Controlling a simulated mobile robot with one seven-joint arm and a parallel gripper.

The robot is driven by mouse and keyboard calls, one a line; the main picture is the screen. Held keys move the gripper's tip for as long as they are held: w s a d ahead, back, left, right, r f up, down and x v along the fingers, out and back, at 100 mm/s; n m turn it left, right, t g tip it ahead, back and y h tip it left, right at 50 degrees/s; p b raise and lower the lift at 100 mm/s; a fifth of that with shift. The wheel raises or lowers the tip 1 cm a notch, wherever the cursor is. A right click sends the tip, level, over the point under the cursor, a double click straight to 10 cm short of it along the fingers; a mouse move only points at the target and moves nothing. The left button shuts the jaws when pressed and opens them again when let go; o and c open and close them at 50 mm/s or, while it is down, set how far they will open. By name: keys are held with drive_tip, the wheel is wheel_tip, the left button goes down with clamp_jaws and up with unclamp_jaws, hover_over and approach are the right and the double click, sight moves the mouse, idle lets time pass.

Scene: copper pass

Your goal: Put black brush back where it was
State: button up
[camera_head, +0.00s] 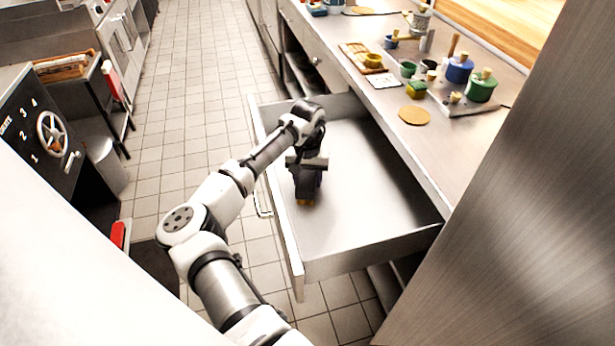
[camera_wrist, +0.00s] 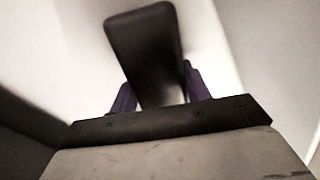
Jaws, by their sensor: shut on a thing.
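My gripper (camera_head: 305,188) is lowered into an open metal drawer (camera_head: 372,200), near its front wall. In the wrist view, the purple fingers of my gripper (camera_wrist: 160,92) are shut on the black brush (camera_wrist: 145,45), one finger on each side. The brush shows as a dark rounded block. In the head view, my gripper hides most of it, and a small orange-yellow bit shows just below the fingers. I cannot tell whether the brush touches the drawer floor. The rest of the drawer floor that shows is bare.
The counter (camera_head: 440,165) above the drawer holds a blue pot (camera_head: 459,70), a green pot (camera_head: 481,88), a round cork mat (camera_head: 413,115), a green and yellow sponge (camera_head: 416,89) and several cups. The tiled aisle (camera_head: 195,90) left of the drawer is clear.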

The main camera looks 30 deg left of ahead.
sight(307, 173)
drive_tip(key=o, duration=0.9)
wheel_tip(307, 173, up, 12)
drive_tip(key=shift+r+b, duration=0.1)
drive_tip(key=shift+b, duration=1.1)
